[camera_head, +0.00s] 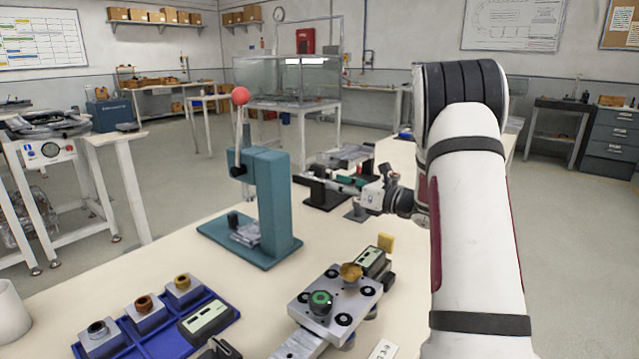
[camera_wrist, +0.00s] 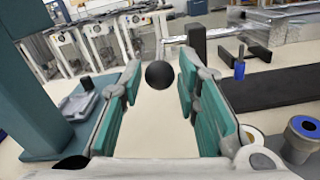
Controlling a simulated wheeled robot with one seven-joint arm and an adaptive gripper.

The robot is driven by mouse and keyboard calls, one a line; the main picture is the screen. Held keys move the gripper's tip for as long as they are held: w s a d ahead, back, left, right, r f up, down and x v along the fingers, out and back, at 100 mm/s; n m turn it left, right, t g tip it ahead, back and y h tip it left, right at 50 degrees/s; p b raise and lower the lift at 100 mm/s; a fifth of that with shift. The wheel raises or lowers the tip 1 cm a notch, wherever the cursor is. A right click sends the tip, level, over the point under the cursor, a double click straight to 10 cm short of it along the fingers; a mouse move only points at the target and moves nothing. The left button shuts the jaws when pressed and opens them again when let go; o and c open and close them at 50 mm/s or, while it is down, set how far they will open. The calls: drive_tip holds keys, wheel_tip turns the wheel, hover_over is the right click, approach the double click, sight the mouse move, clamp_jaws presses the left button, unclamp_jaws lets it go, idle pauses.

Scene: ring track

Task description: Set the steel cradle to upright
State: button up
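The thing that best fits the steel cradle (camera_wrist: 285,42) is a shiny grey metal piece at the upper right of the wrist view; it also shows behind my gripper in the head view (camera_head: 347,155). Its tilt is hard to tell. My gripper (camera_wrist: 160,68) is open, with teal pads apart; in the head view (camera_head: 345,180) it points left above the table. A black ball knob (camera_wrist: 160,75) appears between the fingers, with nothing seen gripping it. I cannot tell whether it belongs to the cradle. A dark post and base (camera_wrist: 265,88) stand to its right.
A teal press (camera_head: 275,200) with a red-knobbed lever stands left of my gripper. A blue tray (camera_head: 165,340) with several blocks and a metal fixture plate (camera_head: 340,300) are in front. Bare table lies between press and plate.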

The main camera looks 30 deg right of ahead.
sight(320, 180)
drive_tip(key=x, duration=0.6)
drive_tip(key=shift+w+b, duration=0.25)
drive_tip(key=shift+b, duration=0.15)
clamp_jaws()
